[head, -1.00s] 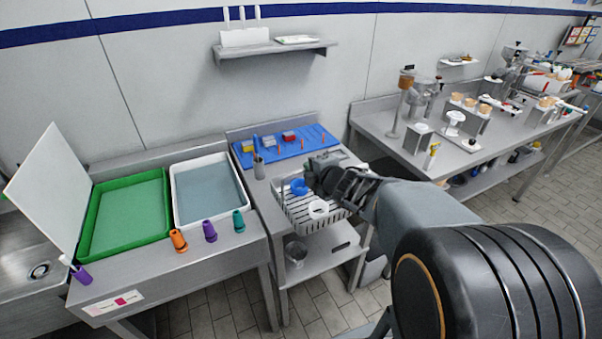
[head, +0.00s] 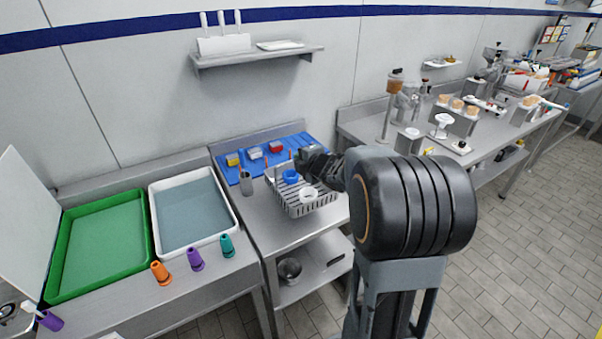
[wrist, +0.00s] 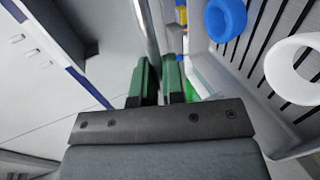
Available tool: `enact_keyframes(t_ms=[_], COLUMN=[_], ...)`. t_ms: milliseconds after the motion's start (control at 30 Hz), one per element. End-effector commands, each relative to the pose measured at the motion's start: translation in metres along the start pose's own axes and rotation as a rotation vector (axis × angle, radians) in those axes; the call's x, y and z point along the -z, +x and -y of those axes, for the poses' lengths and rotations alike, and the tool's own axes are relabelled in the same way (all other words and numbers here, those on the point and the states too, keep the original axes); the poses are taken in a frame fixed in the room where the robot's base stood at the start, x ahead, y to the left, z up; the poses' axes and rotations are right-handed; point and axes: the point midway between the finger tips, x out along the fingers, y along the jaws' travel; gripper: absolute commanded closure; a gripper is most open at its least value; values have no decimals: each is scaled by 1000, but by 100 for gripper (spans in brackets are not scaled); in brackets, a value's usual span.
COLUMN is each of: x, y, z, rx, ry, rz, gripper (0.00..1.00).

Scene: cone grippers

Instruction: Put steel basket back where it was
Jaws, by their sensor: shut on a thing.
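The steel basket (head: 306,210) is a grey slatted tray at the middle metal table, in front of the blue mat. My gripper (head: 318,166) is at the basket's back right side, partly hidden by my arm. In the wrist view, my gripper's green fingers (wrist: 157,85) are shut on a thin grey bar beside the basket (wrist: 235,80), seemingly its handle. Whether the basket touches the table is unclear.
The blue mat (head: 232,175) holds several small coloured blocks. A grey cup (head: 246,184) stands left of the basket. A white tray (head: 233,208), a green tray (head: 65,270) and several coloured cones are on the left counter. A wall shelf (head: 255,58) hangs above.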

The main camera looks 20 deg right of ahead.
Motion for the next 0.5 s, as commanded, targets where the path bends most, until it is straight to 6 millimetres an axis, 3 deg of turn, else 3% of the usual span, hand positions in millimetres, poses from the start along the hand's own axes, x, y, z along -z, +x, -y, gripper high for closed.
enact_keyframes(t_ms=[200,500], x=[-10,-17], y=[29,45], z=[21,31], rx=[0,-1], ry=[0,-1], rz=[-2,-2], gripper=[100,100])
